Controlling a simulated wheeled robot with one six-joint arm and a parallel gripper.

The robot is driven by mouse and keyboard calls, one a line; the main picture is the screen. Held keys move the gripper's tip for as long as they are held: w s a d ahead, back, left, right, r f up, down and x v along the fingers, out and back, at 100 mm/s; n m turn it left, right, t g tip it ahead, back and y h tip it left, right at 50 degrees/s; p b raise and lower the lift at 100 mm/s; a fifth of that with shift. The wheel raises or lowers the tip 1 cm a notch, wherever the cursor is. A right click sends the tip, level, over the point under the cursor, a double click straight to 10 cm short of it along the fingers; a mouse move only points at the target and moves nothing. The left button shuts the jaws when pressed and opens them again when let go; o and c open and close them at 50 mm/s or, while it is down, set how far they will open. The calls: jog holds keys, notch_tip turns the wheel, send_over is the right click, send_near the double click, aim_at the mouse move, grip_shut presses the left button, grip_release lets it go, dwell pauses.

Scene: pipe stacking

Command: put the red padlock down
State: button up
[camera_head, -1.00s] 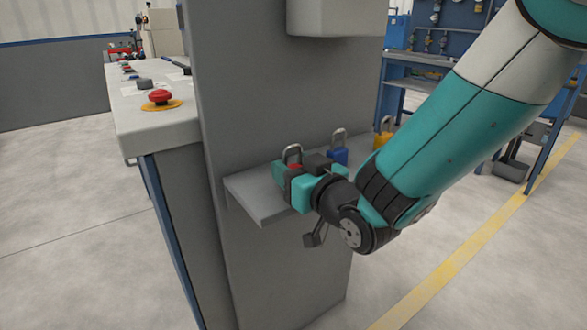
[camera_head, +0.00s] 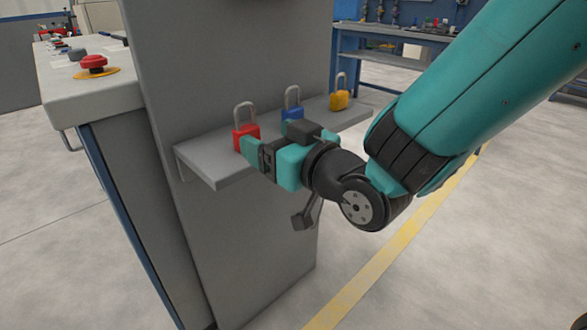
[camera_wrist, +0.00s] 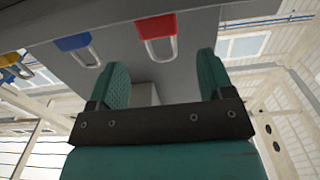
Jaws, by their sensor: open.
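The red padlock (camera_head: 245,138) stands upright on the grey shelf (camera_head: 205,168), near its left end, with its grey shackle up. My gripper (camera_head: 254,152) is open and empty, just in front of the padlock on the near side. One teal finger overlaps the padlock's lower right edge in the head view. In the wrist view, the red padlock (camera_wrist: 157,26) shows beyond the fingertips of my gripper (camera_wrist: 161,62), in the gap between the two spread fingers, with clear space between. The wrist picture looks upside down.
A blue padlock (camera_head: 291,111) and a yellow padlock (camera_head: 340,98) stand on the same shelf to the right. The shelf juts from a grey upright panel (camera_head: 225,60). A bench with a red push button (camera_head: 93,63) is at the left. Open floor lies in front.

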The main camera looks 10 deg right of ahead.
jog(key=shift+b+v, duration=2.5)
jog(key=shift+b, duration=2.05)
jog(key=shift+d+f, duration=0.1)
jog(key=shift+f, duration=0.1)
jog(key=s+d+f+g+h, duration=0.3)
jog(key=s+f+g, duration=0.2)
jog(key=f+g, duration=0.3)
jog(key=s+d+f+g+h, duration=0.1)
jog(key=s+d+f+g, duration=0.1)
jog(key=s, duration=0.3)
jog(key=s+d+f+g+h, duration=0.1)
jog(key=s+d+f+g, duration=0.1)
jog(key=s+g, duration=0.3)
jog(key=shift+s+d+f+h, duration=0.35)
jog(key=shift+s+f, duration=0.2)
jog(key=shift+f, duration=0.2)
jog(key=shift+a, duration=0.1)
